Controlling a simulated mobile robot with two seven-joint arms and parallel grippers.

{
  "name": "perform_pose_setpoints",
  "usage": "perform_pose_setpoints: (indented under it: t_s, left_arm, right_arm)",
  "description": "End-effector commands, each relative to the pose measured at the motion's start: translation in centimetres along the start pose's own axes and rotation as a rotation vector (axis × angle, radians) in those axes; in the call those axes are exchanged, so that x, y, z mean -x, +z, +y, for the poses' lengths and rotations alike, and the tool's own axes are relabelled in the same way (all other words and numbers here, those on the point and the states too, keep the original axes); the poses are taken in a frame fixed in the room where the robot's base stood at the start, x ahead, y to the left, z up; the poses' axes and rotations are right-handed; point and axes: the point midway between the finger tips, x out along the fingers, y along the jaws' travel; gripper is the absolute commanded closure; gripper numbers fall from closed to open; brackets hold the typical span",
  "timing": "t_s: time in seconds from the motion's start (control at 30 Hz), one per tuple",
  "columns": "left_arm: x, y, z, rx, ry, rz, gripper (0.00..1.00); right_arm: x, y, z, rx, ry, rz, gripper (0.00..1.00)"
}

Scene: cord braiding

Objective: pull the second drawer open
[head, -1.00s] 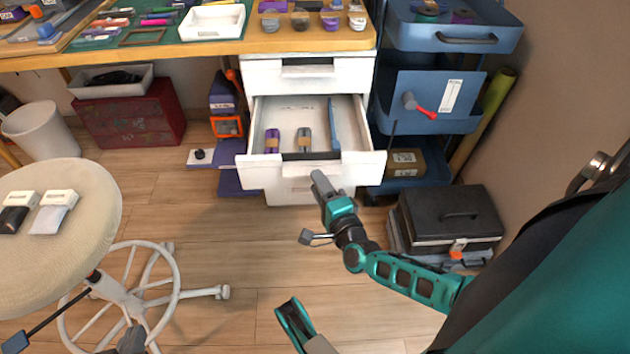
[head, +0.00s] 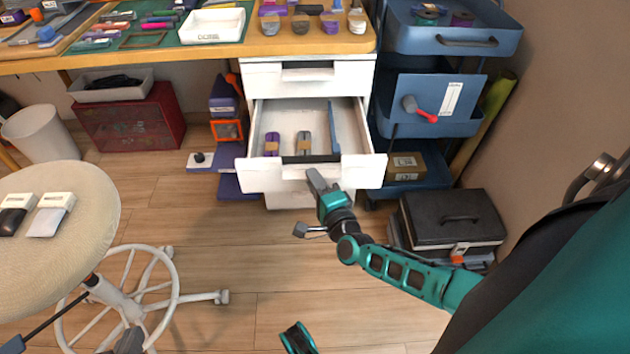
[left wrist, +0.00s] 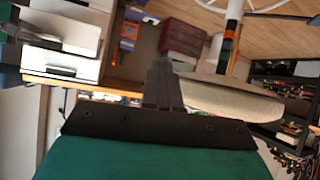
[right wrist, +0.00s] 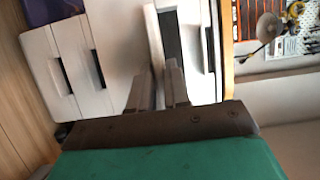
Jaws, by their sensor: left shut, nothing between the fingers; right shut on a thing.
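The white drawer unit (head: 307,73) stands under the bench. Its second drawer (head: 260,174) is pulled well out, and its inside shows purple and dark bundles and a blue strip. The top drawer is closed. My right gripper (head: 314,176) is at the middle of the second drawer's front, shut on its handle; the contact is partly hidden by the fingers. In the right wrist view my right gripper (right wrist: 156,82) has a white strip between its fingers. My left gripper (left wrist: 160,72) is shut and empty in the left wrist view, away from the drawer.
A blue cart (head: 440,40) stands right of the drawers, and a black case (head: 455,218) sits on the floor in front of it. A round stool (head: 60,225) is at the left. The floor (head: 220,255) between stool and drawer is clear.

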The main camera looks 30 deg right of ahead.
Motion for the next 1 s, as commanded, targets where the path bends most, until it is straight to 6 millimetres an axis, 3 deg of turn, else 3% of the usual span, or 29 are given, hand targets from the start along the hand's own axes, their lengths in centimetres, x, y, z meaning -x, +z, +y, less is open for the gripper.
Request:
perform_pose_setpoints:
  t_s: [0.43,0.7,0.97,1.0]
  left_arm:
    - [0.2,0.3,0.0,0.003,0.000,-0.008,1.00]
    - [0.7,-0.6,-0.1,0.003,-0.007,0.000,1.00]
    - [0.4,0.1,-0.3,0.003,-0.011,-0.008,1.00]
    - [0.4,0.2,-0.3,0.003,-0.012,-0.010,1.00]
  right_arm:
    - [0.2,0.1,0.0,0.000,0.001,0.000,1.00]
    - [3.4,1.4,-0.1,-0.002,0.003,0.000,1.00]
    - [3.5,1.4,0.0,0.000,0.001,0.000,1.00]
    - [3.5,1.4,0.0,0.000,0.001,0.000,0.82]
